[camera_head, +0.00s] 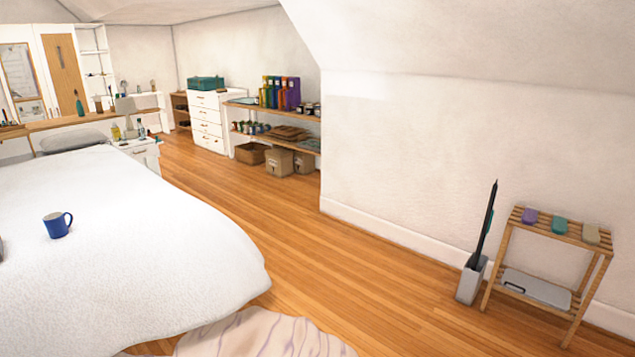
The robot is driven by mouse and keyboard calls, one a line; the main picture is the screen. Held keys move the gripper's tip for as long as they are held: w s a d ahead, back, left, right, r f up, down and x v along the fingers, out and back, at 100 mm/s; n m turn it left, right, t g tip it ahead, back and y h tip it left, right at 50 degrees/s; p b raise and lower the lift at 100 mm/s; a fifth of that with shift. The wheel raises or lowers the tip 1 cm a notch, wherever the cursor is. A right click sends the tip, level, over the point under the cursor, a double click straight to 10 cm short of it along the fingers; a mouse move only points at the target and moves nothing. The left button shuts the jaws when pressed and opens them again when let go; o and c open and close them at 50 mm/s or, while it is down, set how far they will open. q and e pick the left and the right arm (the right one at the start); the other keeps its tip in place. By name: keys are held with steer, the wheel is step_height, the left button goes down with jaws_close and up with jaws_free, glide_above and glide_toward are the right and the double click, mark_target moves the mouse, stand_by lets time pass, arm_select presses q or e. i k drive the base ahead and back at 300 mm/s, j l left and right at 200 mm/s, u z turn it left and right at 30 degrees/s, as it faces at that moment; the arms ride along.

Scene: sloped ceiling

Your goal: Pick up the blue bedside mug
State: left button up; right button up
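A blue mug (57,225) stands upright on the white bed (130,240), at the left of the head view. Its handle points to the right and its light inside shows at the top. Nothing touches it that I can see. Neither of my grippers can be made out in this view. A small dark shape at the left edge beside the mug is cut off, and I cannot tell what it is.
Wooden floor (330,270) lies open right of the bed. A crumpled pale cloth or rug (262,335) lies at the bed's foot. A slatted wooden rack (590,243) and a grey umbrella stand (470,282) are at the right. A white nightstand (143,148) stands beyond the bed.

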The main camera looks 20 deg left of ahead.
mark_target(54, 224)
steer(key=i+j+u, duration=0.1)
steer(key=i+u, duration=0.15)
steer(key=u, duration=0.2)
steer(key=i+u, duration=0.25)
steer(key=u, duration=0.2)
steer(key=i+u, duration=0.25)
steer(key=u, duration=0.25)
steer(key=i+j+u, duration=0.1)
steer(key=i+u, duration=0.3)
steer(key=i, duration=0.2)
steer(key=i+u, duration=0.45)
steer(key=i+z, duration=0.4)
steer(key=i+j+z, duration=0.35)
steer(key=i, duration=0.15)
